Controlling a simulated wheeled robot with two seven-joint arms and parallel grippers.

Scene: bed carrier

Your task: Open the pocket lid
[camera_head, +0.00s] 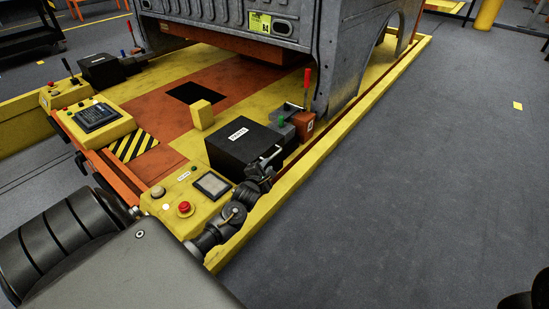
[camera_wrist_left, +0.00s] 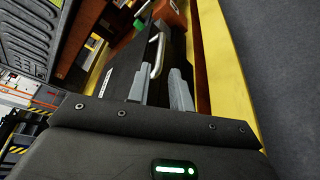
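The black pocket box (camera_head: 238,142) with a white label stands on the yellow carrier, its dark lid on top looking closed. A pale metal handle (camera_wrist_left: 157,55) sits at its right side. My left gripper (camera_head: 270,163) reaches in low along the yellow edge, close to the handle. In the left wrist view my left gripper (camera_wrist_left: 160,78) has its two grey fingers apart, with the handle showing between and just beyond the tips. I see no grip on it. My right gripper is not visible; only a dark part shows at the bottom right corner of the head view.
A control panel (camera_head: 190,197) with a red button and screen lies in front of the box. Behind the box are an orange block (camera_head: 303,122) with a red lever and a grey truck bed (camera_head: 345,50).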

